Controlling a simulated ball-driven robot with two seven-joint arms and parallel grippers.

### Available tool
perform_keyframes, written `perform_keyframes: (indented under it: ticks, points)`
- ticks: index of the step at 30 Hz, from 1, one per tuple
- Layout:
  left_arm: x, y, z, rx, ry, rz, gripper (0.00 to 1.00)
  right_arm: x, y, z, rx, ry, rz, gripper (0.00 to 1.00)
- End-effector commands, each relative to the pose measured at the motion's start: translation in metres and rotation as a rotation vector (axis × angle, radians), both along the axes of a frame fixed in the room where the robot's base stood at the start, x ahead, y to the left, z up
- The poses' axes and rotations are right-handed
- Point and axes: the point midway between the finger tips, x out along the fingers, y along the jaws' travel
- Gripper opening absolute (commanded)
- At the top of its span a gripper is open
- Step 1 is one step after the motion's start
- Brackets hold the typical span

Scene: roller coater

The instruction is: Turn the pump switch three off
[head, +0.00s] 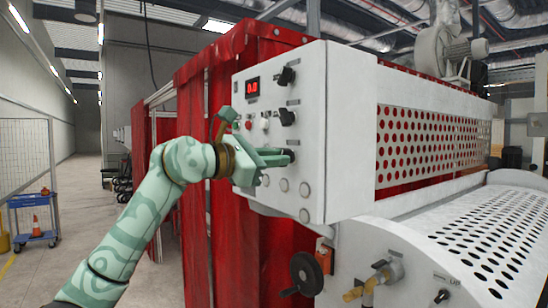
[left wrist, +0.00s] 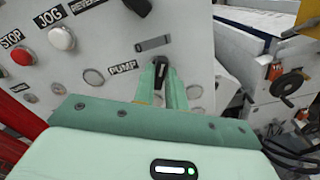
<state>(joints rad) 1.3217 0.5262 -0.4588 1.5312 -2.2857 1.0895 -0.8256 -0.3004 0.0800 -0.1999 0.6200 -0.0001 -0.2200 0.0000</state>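The front panel (head: 270,185) of the white control box carries a column of black rotary switches: a top one (head: 286,76), a middle one (head: 287,117) and a lower one (head: 290,154). My left gripper (head: 279,156) reaches the lower switch from the left. In the left wrist view a black switch (left wrist: 161,68) beside a "PUMP" label sits closely between the two green fingertips, which appear shut on it. Its pointer setting is partly hidden by the fingers, and I cannot read a number on it. My right gripper is not in view.
A red digital display (head: 252,88) is on the panel's upper left. A red STOP button (left wrist: 22,56) and a white JOG button (left wrist: 62,38) are close to my left gripper. Below the box are a black handwheel (head: 307,273) and a perforated roller cover (head: 490,240).

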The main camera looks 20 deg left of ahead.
Motion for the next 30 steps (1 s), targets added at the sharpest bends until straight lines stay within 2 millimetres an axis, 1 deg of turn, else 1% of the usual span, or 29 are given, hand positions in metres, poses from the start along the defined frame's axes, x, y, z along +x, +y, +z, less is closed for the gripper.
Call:
perform_keyframes:
  ticks: [8,14,20,30]
  points:
    - [-0.0002,0.0,0.0003,-0.01,0.008,-0.001,0.0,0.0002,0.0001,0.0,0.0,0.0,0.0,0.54]
    - [-0.0001,0.0006,0.0007,-0.065,0.051,0.0,0.0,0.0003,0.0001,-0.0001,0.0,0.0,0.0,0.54]
    - [0.0006,0.0012,0.0009,-0.176,0.137,0.001,0.0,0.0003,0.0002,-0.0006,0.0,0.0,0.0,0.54]
    - [0.0014,0.0026,0.0012,-0.43,0.333,0.001,0.0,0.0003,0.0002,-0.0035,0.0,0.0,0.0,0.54]
